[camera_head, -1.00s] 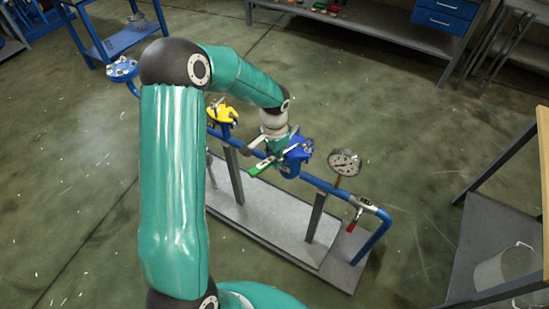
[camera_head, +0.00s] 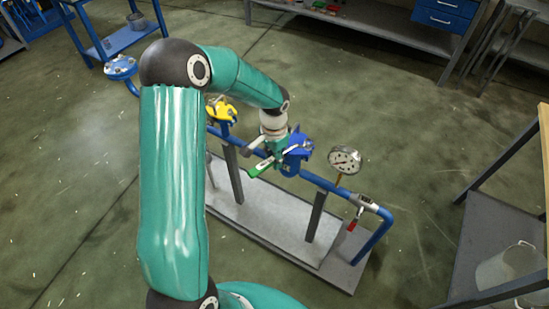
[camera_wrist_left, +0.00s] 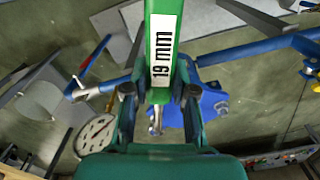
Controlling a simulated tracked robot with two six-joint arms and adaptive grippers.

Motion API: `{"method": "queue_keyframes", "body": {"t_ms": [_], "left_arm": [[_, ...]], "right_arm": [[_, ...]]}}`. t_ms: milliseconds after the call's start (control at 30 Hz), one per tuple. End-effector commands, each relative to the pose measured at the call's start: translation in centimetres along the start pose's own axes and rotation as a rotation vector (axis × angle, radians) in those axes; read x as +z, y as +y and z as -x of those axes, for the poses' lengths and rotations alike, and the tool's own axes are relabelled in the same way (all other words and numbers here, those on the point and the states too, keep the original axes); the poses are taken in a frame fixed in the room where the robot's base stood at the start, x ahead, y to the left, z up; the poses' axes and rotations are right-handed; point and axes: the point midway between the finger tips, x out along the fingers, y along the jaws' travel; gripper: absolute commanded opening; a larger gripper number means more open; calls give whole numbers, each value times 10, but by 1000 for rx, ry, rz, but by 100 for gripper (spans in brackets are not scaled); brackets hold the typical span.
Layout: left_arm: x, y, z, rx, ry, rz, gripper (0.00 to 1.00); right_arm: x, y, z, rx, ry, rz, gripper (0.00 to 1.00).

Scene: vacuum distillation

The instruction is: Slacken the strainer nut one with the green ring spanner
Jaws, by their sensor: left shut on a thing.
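The green ring spanner (camera_head: 259,168) is in my left gripper (camera_head: 272,152), beside the blue strainer (camera_head: 298,148) on the pipe. In the left wrist view the spanner (camera_wrist_left: 161,25) carries a "19 mm" label and runs between the fingers of my left gripper (camera_wrist_left: 159,93), which is shut on it. Below the fingers a small silver metal part (camera_wrist_left: 155,120) shows in front of the blue strainer flange (camera_wrist_left: 205,104). I cannot tell whether the spanner's ring sits around strainer nut one. My right gripper is not in view.
The blue pipe (camera_head: 322,182) stands on a grey base plate (camera_head: 262,232). A pressure gauge (camera_head: 345,160) and a red-handled valve (camera_head: 352,224) are to the right. A yellow fitting (camera_head: 222,112) is to the left. A shelf unit with a bucket (camera_head: 508,266) stands at the right edge.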

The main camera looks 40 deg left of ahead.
Motion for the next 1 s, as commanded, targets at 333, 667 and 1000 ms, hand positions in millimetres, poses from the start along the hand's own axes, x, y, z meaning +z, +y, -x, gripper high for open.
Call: {"method": "queue_keyframes", "body": {"t_ms": [333, 667, 1000], "left_arm": [[0, 0, -10, 0, 1, 0, 0], [0, 0, -17, 0, 1, 1, 0], [0, 0, -16, 0, 1, 1, 0]], "right_arm": [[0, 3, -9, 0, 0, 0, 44], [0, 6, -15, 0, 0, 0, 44], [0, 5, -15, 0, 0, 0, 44]]}}
